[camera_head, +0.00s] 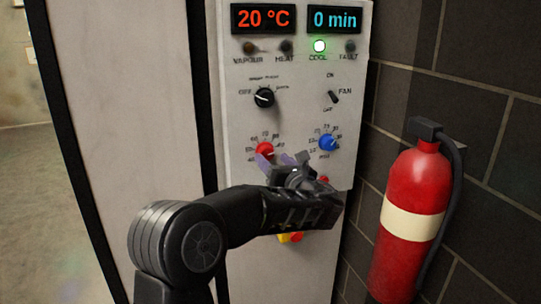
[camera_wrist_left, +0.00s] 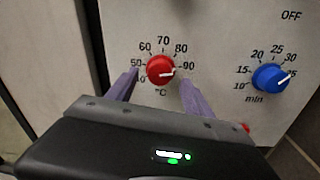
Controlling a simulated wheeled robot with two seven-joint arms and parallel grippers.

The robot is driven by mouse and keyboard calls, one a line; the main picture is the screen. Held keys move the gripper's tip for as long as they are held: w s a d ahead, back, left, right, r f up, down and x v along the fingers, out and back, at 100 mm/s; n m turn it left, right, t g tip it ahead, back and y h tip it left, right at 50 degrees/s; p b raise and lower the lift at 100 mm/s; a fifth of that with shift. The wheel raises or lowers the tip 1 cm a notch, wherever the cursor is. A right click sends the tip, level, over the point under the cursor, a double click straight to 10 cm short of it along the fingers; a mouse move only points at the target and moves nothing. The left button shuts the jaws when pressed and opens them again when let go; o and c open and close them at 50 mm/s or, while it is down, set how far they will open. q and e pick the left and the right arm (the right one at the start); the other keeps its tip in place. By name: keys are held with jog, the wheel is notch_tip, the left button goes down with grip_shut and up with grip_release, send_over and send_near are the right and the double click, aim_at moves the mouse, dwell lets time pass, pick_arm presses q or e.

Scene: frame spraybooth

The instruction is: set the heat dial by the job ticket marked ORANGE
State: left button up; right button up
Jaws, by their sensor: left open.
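The heat dial is a red knob (camera_head: 265,150) with a °C scale on the pale control panel. In the left wrist view the red knob (camera_wrist_left: 160,69) has its white pointer turned right, near the 90 mark. My left gripper (camera_head: 280,160) is just in front of the panel at this knob. Its purple fingers (camera_wrist_left: 160,80) are open, one on each side of the knob, with visible gaps; I cannot tell how deep they reach. No job ticket is readable in either view. My right gripper is not in view.
A blue minutes knob (camera_head: 327,142) sits right of the red one. Above are a black selector (camera_head: 264,97), a FAN switch (camera_head: 333,96), a lit green COOL lamp (camera_head: 319,46) and displays reading 20 °C and 0 min. A red extinguisher (camera_head: 408,250) hangs at right.

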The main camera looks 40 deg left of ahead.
aim_at(266, 153)
pick_arm(q)
jog(key=shift+x, duration=1.3)
grip_shut()
